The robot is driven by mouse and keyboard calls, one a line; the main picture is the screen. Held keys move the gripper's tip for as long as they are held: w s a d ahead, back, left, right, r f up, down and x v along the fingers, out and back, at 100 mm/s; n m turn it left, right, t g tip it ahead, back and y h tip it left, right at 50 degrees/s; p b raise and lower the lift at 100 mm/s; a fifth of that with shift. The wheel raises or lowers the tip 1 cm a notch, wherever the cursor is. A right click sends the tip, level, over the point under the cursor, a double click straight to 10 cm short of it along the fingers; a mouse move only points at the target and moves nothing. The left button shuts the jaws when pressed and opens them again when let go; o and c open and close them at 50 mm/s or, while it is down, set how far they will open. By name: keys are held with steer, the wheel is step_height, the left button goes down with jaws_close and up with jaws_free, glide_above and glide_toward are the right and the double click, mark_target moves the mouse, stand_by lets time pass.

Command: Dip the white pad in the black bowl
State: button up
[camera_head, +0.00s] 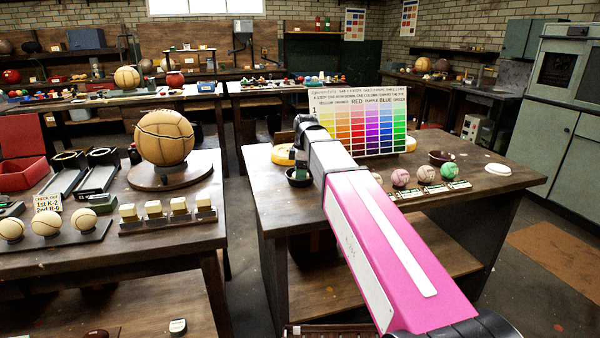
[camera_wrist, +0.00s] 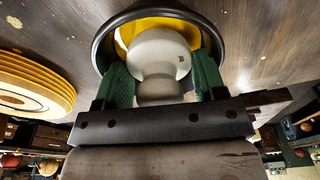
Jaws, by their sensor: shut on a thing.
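My gripper (camera_wrist: 161,80) is shut on the white pad (camera_wrist: 158,55), a pale rounded piece with a narrower neck, between its green fingers. In the wrist view the pad overlaps the opening of the black bowl (camera_wrist: 103,42), which shows yellow inside. I cannot tell whether the pad touches the yellow. In the head view the black bowl (camera_head: 299,179) stands near the left front of the right-hand table, below the end of my arm. My arm hides the fingers and the pad there.
A yellow round stack (camera_head: 283,155) sits close behind the bowl; it also shows in the wrist view (camera_wrist: 35,85). A colour chart (camera_head: 362,122) stands behind. Pink and green balls (camera_head: 425,174), a dark red bowl (camera_head: 441,158) and a white dish (camera_head: 497,169) are to the right.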

step_height(320, 180, up, 8)
steer(key=shift+f, duration=0.2)
steer(key=shift+r, duration=0.6)
stand_by(0.3)
